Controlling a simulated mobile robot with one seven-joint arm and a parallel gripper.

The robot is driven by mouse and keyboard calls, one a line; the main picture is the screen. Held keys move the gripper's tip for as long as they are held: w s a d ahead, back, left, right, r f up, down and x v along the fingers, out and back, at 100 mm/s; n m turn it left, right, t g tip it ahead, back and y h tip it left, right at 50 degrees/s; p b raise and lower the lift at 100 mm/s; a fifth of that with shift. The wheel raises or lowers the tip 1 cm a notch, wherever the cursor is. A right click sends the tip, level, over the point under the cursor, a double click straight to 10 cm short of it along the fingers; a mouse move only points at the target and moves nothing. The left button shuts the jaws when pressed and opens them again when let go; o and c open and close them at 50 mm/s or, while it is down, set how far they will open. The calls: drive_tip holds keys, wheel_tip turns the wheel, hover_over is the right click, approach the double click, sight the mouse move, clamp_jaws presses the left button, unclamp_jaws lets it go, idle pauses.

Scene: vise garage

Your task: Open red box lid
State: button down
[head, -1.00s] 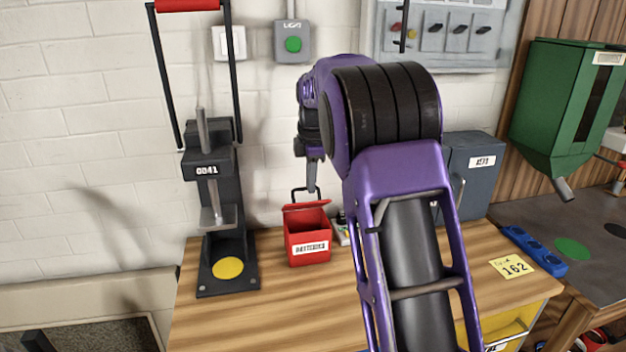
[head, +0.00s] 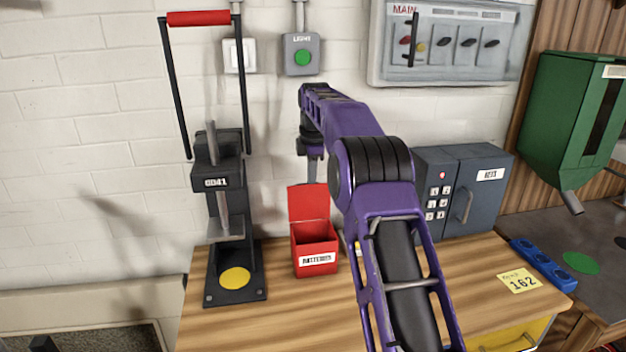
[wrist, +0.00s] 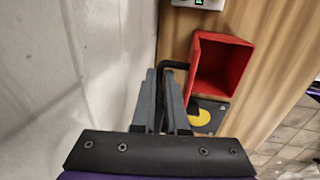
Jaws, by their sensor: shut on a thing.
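The red box (head: 315,270) with a "BATTERIES" label stands on the wooden workbench. Its lid (head: 308,203) is raised and stands about upright at the back, so the box is open at the top. My gripper (head: 313,178) points down behind the lid's upper edge; its fingertips are partly hidden there. In the wrist view the grey fingers (wrist: 164,76) are shut on the black handle (wrist: 177,65) of the lid. The open red box (wrist: 222,66) lies right of the fingers, and I see into it.
A black press (head: 233,270) with a yellow disc stands left of the box. A grey safe (head: 480,210) stands right, behind my arm. The white wall (head: 262,150) is close behind the gripper. The bench front (head: 280,320) is clear.

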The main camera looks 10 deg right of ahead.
drive_tip(key=shift+w, duration=0.25)
idle(0.3)
drive_tip(key=c, duration=0.9)
unclamp_jaws()
drive_tip(key=shift+c, duration=0.2)
wheel_tip(320, 180, up, 7)
drive_tip(key=s, duration=0.1)
drive_tip(key=shift+s+r, duration=0.2)
drive_tip(key=shift+s, duration=0.05)
